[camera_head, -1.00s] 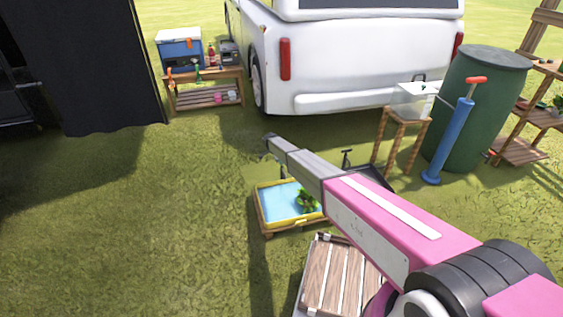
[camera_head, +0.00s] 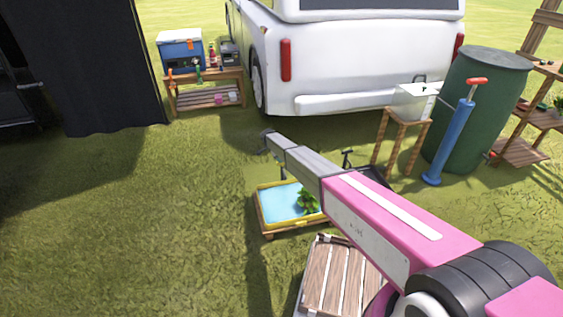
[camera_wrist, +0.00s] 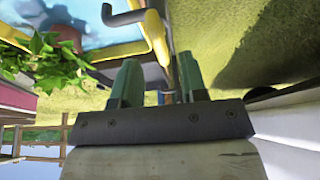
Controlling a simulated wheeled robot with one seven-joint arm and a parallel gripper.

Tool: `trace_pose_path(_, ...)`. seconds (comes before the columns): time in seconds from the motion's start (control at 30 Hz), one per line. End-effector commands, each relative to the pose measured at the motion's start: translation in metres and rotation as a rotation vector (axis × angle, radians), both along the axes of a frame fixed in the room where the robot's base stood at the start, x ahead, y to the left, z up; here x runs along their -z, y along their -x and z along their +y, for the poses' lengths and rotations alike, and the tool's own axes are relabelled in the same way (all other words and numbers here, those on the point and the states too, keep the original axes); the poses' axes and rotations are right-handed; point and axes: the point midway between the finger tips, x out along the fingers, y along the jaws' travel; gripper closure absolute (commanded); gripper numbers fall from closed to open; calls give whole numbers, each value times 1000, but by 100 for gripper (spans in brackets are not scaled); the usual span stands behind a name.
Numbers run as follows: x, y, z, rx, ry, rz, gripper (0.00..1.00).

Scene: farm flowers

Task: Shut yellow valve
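In the wrist view, a bent yellow piece (camera_wrist: 157,38), which looks like the yellow valve, sits with a dark grey stub beside the yellow rim of a blue basin. My gripper (camera_wrist: 160,82) shows there with two green fingers, spread apart and with nothing clearly held between them. The yellow piece lies just beyond the fingertips; I cannot tell whether they touch it. In the head view, the yellow-rimmed blue basin (camera_head: 280,197) stands on the grass below my arm. My gripper is not distinguishable there, and the valve is too small to make out surely.
A leafy green plant (camera_head: 308,201) is at the basin's right side. A slatted wooden crate (camera_head: 340,280) stands in front. A blue pump (camera_head: 449,145), a green barrel (camera_head: 485,105) and a white van (camera_head: 365,65) are behind. Grass on the left is open.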

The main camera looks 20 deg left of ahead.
Motion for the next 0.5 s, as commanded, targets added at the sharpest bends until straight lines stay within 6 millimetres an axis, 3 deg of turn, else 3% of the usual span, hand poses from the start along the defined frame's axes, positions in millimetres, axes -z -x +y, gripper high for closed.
trace_pose_path(0.3,-54,12,19,1,-1,-1,61)
trace_pose_path(0.5,-65,14,23,1,0,0,61)
